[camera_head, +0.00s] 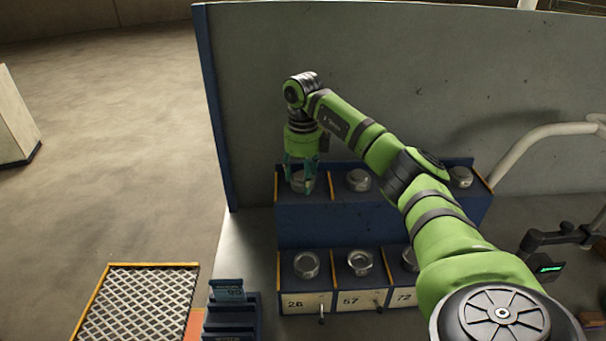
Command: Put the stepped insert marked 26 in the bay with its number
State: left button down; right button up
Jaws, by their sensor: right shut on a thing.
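My right gripper (302,182) reaches down into the left end of the upper row of the blue rack (335,226). Its teal fingers are shut on a round metal piece (300,185), which sits low between them at the upper left bay. I cannot read a mark on it, nor tell whether it still touches the bay floor. The bay labelled 26 (296,303) is the left one of the lower row, and a round metal piece or ring (306,265) shows in it. My left gripper is not in view.
Lower bays labelled 57 (350,300) and 72 (403,297) also show round metal parts. More round pieces (358,180) stand in the upper row. A grey panel (300,50) rises behind. A mesh-topped tray (139,300) and a blue stepped stand (230,315) are at front left.

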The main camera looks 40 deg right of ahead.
aim_at(303, 175)
jog(key=o, duration=1.7)
jog(key=shift+f, duration=0.1)
notch_tip(303, 175, up, 5)
jog(key=shift+f+b, duration=0.1)
jog(key=shift+b, duration=1.15)
notch_tip(303, 175, up, 8)
jog(key=shift+f+p, duration=0.2)
jog(key=shift+p, duration=0.55)
